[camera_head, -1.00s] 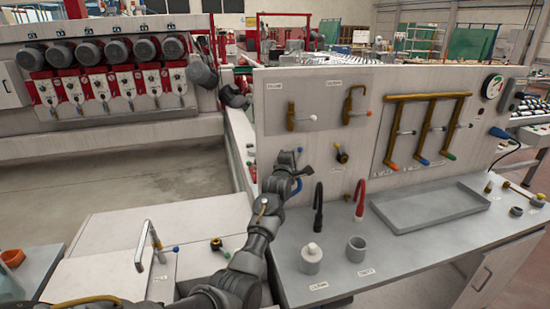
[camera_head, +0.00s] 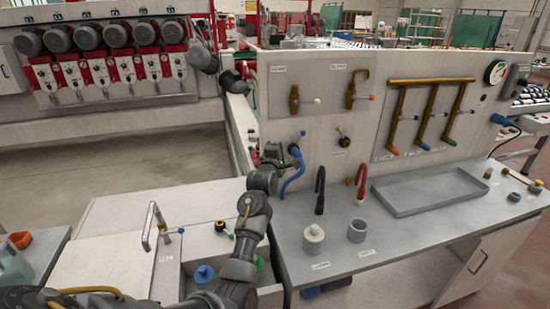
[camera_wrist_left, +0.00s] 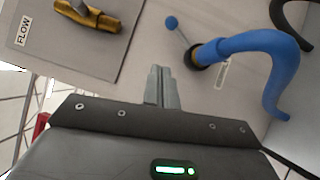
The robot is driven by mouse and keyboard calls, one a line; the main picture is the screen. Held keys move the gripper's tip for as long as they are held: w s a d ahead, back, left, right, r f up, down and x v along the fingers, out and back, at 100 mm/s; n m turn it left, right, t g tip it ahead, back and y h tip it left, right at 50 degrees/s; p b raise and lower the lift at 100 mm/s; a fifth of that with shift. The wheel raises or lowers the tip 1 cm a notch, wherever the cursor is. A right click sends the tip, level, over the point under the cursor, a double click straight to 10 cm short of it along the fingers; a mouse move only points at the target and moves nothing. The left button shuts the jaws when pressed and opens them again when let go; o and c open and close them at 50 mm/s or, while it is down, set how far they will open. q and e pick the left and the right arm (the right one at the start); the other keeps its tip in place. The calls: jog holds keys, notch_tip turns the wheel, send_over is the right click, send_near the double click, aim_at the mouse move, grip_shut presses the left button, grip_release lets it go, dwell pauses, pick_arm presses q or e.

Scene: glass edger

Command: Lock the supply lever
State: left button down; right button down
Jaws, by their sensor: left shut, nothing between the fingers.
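My left gripper (camera_head: 286,152) is shut and empty in front of the upright panel (camera_head: 307,110). In the left wrist view its closed fingers (camera_wrist_left: 162,78) point at the panel, beside a valve with a curved blue hose (camera_wrist_left: 250,46). A thin lever with a blue ball knob (camera_wrist_left: 171,22) angles out from that valve; the fingers look apart from it. In the head view the blue knob (camera_head: 303,133) shows just above the gripper, and the blue hose (camera_head: 294,175) hangs beside it. The label by this valve is not readable, so I cannot tell which lever is the supply one. My right gripper is not in view.
A brass valve (camera_wrist_left: 85,14) marked FLOW is left of the fingers. Another valve with a yellow knob (camera_head: 344,142) sits to the right.

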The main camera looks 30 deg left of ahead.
pick_arm(q)
jog(key=s, duration=0.1)
jog(key=s+d+b, duration=0.1)
jog(key=s, duration=0.3)
jog(key=shift+s+d+f, duration=0.2)
jog(key=shift+s+d, duration=0.05)
